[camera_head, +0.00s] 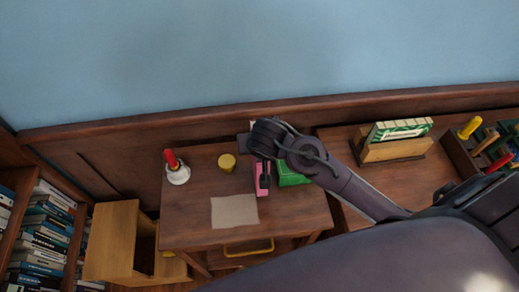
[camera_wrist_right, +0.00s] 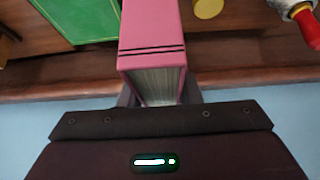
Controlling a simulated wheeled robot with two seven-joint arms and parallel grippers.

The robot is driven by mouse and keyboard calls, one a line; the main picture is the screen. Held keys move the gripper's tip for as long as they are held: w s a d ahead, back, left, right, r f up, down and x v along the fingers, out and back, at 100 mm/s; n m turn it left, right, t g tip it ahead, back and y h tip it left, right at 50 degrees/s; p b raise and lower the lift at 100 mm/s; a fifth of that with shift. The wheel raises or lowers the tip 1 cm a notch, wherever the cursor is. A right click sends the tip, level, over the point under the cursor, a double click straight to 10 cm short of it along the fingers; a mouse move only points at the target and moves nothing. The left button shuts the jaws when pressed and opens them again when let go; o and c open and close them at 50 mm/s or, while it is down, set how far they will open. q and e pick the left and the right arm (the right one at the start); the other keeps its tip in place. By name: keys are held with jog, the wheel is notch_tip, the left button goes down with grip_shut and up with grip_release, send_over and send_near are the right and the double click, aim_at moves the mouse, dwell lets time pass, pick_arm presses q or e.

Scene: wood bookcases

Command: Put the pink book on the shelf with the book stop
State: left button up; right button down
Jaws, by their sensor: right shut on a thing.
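The pink book (camera_head: 262,184) is at the table in the head view, beside a green book-like thing (camera_head: 291,173). My right gripper (camera_head: 264,172) reaches down over the table and is shut on the pink book. In the right wrist view the pink book (camera_wrist_right: 152,32) stands out between the two fingers, its page edges facing the palm. The green thing (camera_wrist_right: 86,20) lies next to it there. I cannot tell whether the pink book touches the table. My left gripper is not in view. I cannot tell which shelf has the book stop.
The small table (camera_head: 190,218) also holds a red-handled bell (camera_head: 177,169), a yellow cylinder (camera_head: 227,163) and a beige sheet (camera_head: 234,211). A bookcase (camera_head: 40,230) is at left. A wooden holder (camera_head: 392,150) with a green-and-white book stands at right, near a box of coloured-handled things (camera_head: 468,152).

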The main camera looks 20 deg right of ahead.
jog(key=shift+f, duration=1.7)
jog(key=c, duration=1.5)
grip_release()
jog(key=shift+f, duration=0.15)
jog(key=o, duration=0.5)
jog(key=shift+c, duration=0.2)
